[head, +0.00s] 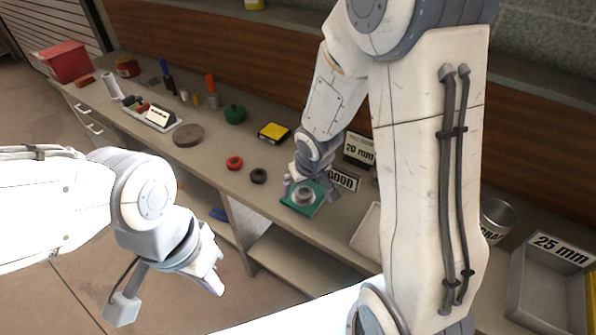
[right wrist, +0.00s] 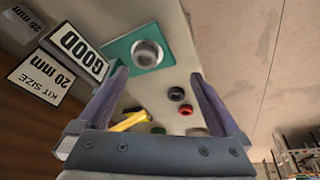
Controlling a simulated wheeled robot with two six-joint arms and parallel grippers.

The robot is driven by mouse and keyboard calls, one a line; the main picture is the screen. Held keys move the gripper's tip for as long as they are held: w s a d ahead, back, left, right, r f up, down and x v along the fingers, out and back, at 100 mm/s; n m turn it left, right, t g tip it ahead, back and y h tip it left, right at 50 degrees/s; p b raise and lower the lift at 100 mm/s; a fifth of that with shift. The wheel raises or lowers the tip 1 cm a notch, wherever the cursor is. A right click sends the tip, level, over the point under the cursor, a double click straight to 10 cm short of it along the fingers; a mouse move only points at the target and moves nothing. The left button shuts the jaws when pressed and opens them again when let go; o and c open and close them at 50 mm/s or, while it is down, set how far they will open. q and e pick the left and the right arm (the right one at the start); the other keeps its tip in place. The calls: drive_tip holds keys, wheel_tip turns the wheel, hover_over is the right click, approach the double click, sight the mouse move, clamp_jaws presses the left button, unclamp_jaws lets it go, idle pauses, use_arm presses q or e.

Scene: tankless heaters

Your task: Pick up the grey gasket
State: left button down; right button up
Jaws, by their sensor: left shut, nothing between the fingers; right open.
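The grey gasket (head: 304,197) is a round grey ring on a green square mat (head: 291,203) on the bench. In the right wrist view the gasket (right wrist: 147,54) lies beyond the fingertips, nearer the left finger, with nothing touching it that I can see. My right gripper (head: 313,190) is open over the mat, and its fingers also show open and empty in the right wrist view (right wrist: 158,76). My left gripper (head: 214,278) is shut and empty, in front of the bench and away from the gasket.
A GOOD sign (head: 344,180) and a 20 mm sign (head: 359,149) stand close behind the mat. A red ring (head: 234,162) and a black ring (head: 258,176) lie left of it. A 25 mm tray (head: 540,300) is at right.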

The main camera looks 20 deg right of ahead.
drive_tip(key=w+d+m+p, duration=0.1)
drive_tip(key=w+d, duration=0.1)
drive_tip(key=d, duration=0.1)
drive_tip(key=b, duration=0.3)
hover_over(305, 193)
drive_tip(key=s, duration=0.3)
drive_tip(key=f, duration=0.6)
drive_tip(key=shift+w+d, duration=0.1)
drive_tip(key=shift+d, duration=0.1)
drive_tip(key=x, duration=0.1)
drive_tip(key=b+x, duration=0.2)
drive_tip(key=x, duration=0.1)
drive_tip(key=shift+w+a, duration=0.2)
drive_tip(key=shift+a, duration=0.1)
drive_tip(key=shift+w+f+t, duration=0.2)
drive_tip(key=shift+f+t, duration=0.1)
drive_tip(key=shift+f, duration=0.2)
use_arm(q)
wheel_tip(305, 193, down, 3)
drive_tip(key=shift+s+r, duration=0.1)
use_arm(e)
drive_tip(key=shift+r, duration=0.1)
drive_tip(key=c, duration=1.5)
